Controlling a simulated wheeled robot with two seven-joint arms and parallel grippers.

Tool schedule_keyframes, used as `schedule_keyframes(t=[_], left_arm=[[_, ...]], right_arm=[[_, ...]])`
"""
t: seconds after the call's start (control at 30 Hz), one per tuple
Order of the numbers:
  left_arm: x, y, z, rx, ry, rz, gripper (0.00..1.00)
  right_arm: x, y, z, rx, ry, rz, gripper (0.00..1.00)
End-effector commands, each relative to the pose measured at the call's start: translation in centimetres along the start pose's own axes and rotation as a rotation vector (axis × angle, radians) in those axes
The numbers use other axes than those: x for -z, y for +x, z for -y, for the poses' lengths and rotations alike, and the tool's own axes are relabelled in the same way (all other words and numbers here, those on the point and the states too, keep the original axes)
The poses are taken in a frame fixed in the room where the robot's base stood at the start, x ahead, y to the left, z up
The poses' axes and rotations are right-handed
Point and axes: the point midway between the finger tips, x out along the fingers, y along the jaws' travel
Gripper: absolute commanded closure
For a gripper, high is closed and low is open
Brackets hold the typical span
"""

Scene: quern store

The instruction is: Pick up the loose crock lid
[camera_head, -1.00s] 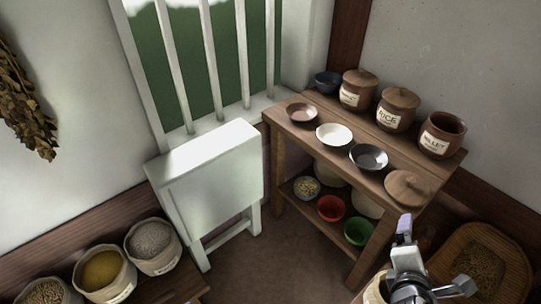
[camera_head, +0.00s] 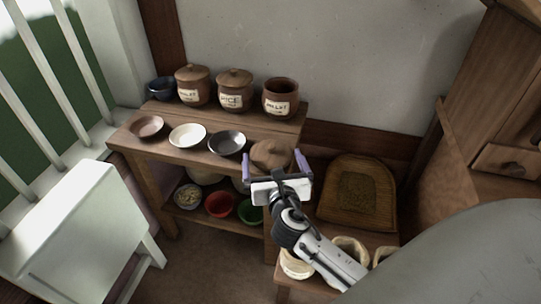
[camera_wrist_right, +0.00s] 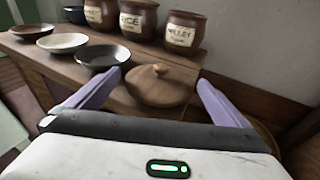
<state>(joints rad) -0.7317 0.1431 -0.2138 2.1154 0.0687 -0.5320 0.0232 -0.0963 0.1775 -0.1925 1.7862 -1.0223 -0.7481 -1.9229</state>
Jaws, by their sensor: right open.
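The loose crock lid (camera_head: 271,153) is a round brown wooden disc with a small knob. It lies flat at the right end of the shelf's top board; the right wrist view shows it (camera_wrist_right: 158,88) whole, knob up. My right gripper (camera_head: 273,160) is open, its two purple fingers to either side of the lid in the head view. In the right wrist view the lid lies ahead, between the open fingers (camera_wrist_right: 155,92), with nothing held. Whether a finger touches it I cannot tell. The lidless millet crock (camera_head: 281,97) stands behind the lid. My left gripper is not in view.
Two lidded crocks (camera_head: 193,86) (camera_head: 234,90) stand along the back of the shelf (camera_head: 180,155), beside a dark blue bowl (camera_head: 161,88). A black bowl (camera_head: 227,143) sits just left of the lid.

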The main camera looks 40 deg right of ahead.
Motion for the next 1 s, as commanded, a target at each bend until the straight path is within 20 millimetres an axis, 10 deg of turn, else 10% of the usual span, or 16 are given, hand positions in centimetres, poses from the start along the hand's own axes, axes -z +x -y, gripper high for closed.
schedule_keyframes(t=[0.43,0.67,0.87,0.93,1.0], left_arm=[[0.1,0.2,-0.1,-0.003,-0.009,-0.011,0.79],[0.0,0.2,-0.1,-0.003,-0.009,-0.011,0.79],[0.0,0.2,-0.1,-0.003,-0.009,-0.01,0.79],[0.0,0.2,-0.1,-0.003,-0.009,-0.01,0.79],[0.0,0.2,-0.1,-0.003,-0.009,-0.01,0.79]], right_arm=[[-0.1,2.6,0.1,0.0,0.0,-0.001,0.0],[-0.1,2.6,0.1,0.0,0.0,-0.002,0.34],[0.1,2.5,0.0,0.0,0.0,-0.005,0.35],[0.2,2.5,0.0,0.0,0.0,-0.007,0.74],[0.4,2.5,0.1,0.0,0.0,-0.01,0.93]])
